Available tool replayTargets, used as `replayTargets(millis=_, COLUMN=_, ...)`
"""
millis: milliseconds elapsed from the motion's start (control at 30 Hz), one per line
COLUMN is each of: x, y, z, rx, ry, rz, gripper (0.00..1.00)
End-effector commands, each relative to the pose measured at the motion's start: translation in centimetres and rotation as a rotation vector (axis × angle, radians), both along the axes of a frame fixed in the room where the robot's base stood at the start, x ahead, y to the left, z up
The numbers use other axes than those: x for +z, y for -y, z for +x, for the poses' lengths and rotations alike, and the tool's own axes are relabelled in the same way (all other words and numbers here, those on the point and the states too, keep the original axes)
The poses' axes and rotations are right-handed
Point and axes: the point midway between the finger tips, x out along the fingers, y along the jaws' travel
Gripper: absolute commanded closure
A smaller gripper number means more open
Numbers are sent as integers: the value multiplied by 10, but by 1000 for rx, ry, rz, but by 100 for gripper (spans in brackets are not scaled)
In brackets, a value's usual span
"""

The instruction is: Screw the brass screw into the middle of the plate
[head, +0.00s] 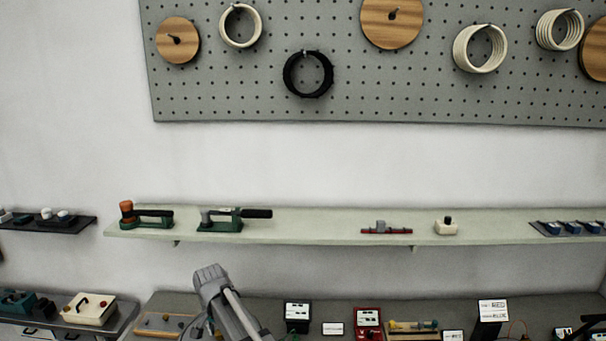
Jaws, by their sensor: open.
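I cannot make out a brass screw or a plate for it with certainty in the head view. A small yellow, rod-like item (412,325) lies on the lower bench, but it is too small to identify. A grey link of my own arm rises from the bottom edge, left of centre, in front of the bench. My gripper itself cannot be made out.
The lower bench (270,303) holds a tan board (158,322), a red case (367,319) and several dark devices and cards. A pale shelf (310,232) above carries two green tools and small parts. A pegboard (240,90) with rings and wooden discs hangs higher.

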Motion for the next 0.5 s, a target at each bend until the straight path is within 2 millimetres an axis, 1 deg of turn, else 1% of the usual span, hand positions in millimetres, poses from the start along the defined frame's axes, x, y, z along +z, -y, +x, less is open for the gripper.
replayTargets(millis=500, x=28, y=0, z=0, rx=0, ry=0, rz=0, gripper=52)
